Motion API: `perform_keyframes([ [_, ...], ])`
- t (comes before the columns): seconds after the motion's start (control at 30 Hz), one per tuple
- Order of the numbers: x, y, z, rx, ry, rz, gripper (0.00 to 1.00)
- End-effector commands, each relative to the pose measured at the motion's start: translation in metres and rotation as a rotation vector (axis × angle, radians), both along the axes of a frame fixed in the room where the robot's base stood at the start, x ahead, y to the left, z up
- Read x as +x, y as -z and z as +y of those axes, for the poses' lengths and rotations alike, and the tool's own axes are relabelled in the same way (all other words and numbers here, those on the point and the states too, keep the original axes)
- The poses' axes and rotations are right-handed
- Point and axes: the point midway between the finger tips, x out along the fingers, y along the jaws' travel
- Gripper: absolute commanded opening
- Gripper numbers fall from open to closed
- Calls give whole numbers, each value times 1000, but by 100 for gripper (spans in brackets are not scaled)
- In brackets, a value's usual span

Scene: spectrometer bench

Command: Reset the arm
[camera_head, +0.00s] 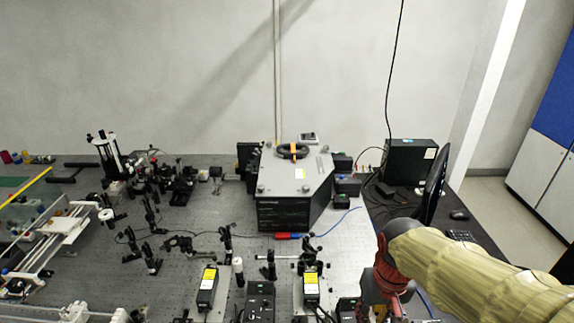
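My arm, in a beige sleeve, comes in from the lower right of the head view. It bends at a dark grey joint, with a red part below that leads down to the bottom edge. My gripper is not visible. The arm is over the right part of the optical bench (345,236) and hides some of its front right corner.
A grey spectrometer box (295,175) stands at the back middle. Several optic mounts and black boxes with yellow labels (208,278) crowd the bench. A monitor (433,187), a black computer case (409,160) and a keyboard (461,236) are at right. A white stage (62,226) is at left.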

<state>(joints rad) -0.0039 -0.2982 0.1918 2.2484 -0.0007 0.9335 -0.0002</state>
Motion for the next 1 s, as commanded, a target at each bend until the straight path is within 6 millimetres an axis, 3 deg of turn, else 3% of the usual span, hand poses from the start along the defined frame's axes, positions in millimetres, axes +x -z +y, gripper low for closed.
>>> perform_keyframes([
  [0.2,-44,-11,-1,1,3,-197,24],
  [0.4,-70,-23,-1,2,4,-347,24],
  [0.57,-74,-35,-1,1,5,-424,24],
  [1.0,-74,-33,-1,1,5,-428,24],
])
